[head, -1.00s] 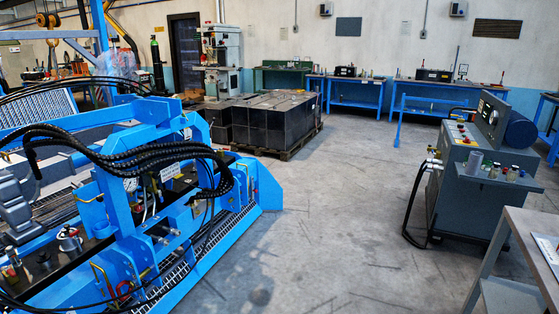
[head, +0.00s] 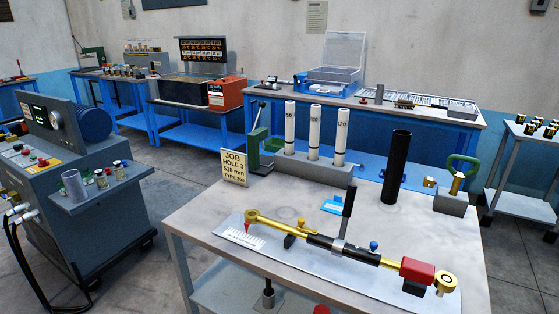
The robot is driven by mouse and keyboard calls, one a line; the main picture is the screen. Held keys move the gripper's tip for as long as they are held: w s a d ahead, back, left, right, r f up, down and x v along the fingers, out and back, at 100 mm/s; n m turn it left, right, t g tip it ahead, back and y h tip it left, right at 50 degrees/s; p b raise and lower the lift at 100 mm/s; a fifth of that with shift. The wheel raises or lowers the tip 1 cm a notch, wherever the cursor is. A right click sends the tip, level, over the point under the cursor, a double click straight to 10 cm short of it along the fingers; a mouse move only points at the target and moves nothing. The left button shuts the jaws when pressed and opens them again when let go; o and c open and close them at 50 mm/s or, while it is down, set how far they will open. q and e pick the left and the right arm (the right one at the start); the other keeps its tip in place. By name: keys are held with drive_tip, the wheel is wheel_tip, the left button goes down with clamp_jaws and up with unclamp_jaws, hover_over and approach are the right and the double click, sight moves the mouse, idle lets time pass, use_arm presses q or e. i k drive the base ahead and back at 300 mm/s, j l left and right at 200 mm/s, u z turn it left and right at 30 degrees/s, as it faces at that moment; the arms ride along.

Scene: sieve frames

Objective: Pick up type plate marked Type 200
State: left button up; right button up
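No plate that I can read as a Type 200 type plate shows in the head view. A cream job card (head: 234,167) stands upright at the left back of the near table (head: 190,218). It reads JOB, HOLE 3, 520 mm, and a small last line that seems to say TYPE 200. Small pale flat pieces (head: 400,97) lie in a row on the blue back table, too small to read. Neither of my grippers is in view.
A gold and black rod assembly (head: 335,247) lies on a grey board on the near table. Behind it stand white numbered tubes (head: 314,128), a black tube (head: 396,166) and a green-handled block (head: 453,202). A grey machine (head: 80,180) stands left, a small trolley (head: 528,150) right.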

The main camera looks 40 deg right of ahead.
sight(335, 207)
drive_tip(key=i+j+z, duration=0.15)
drive_tip(key=z, duration=0.35)
drive_tip(key=i+j+z, duration=0.25)
drive_tip(key=z, duration=0.25)
drive_tip(key=i+j+z, duration=0.15)
drive_tip(key=j+z, duration=0.15)
drive_tip(key=z, duration=0.15)
drive_tip(key=i+j+z, duration=0.1)
drive_tip(key=j+z, duration=0.2)
drive_tip(key=z, duration=0.2)
drive_tip(key=j+z, duration=0.35)
drive_tip(key=z, duration=0.15)
